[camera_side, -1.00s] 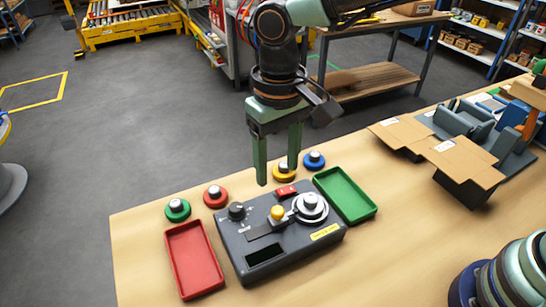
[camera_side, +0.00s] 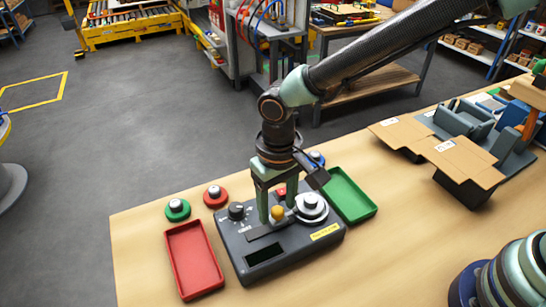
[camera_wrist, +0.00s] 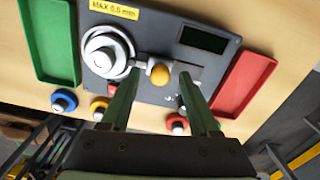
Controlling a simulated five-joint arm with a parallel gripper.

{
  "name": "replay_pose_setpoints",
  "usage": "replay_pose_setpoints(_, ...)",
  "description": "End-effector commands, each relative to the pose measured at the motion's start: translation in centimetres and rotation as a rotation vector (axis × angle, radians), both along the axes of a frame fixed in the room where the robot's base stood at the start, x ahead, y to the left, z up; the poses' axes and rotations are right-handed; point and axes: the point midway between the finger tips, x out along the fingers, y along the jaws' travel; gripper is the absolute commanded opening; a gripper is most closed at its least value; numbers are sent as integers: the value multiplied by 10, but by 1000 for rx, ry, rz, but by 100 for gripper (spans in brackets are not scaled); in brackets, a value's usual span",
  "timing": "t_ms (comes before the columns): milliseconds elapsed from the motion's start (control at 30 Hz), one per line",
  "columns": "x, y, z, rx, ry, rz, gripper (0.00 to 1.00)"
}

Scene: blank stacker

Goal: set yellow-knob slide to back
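The yellow knob (camera_side: 277,213) of the slide stands on a grey control box (camera_side: 286,254), at one end of a dark slot strip (camera_side: 258,232). In the wrist view the yellow knob (camera_wrist: 160,74) sits between my two fingertips, with a small gap visible on each side. My gripper (camera_side: 277,215) is lowered over the box, open, with its fingers straddling the knob. It also shows in the wrist view (camera_wrist: 160,76). The fingers hide part of the box behind the knob.
A silver dial (camera_side: 312,204) is close beside the knob. A black knob (camera_side: 236,211) is on the box's left. A red tray (camera_side: 193,262) and a green tray (camera_side: 349,196) flank the box. Green (camera_side: 177,210) and red (camera_side: 215,196) buttons stand behind.

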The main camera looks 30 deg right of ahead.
Motion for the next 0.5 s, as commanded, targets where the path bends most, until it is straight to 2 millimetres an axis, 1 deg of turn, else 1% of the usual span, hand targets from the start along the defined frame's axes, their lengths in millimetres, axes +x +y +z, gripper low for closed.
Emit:
replay_pose_setpoints(33, 0, 0, 0, 0, 0, 0, 47)
replay_pose_setpoints(67, 0, 0, 0, 0, 0, 0, 35)
replay_pose_setpoints(100, 0, 0, 0, 0, 0, 0, 20)
replay_pose_setpoints(133, 0, 0, 0, 0, 0, 0, 8)
replay_pose_setpoints(167, 0, 0, 0, 0, 0, 0, 0)
replay_pose_setpoints(500, 0, 0, 1, 0, 0, 0, 0)
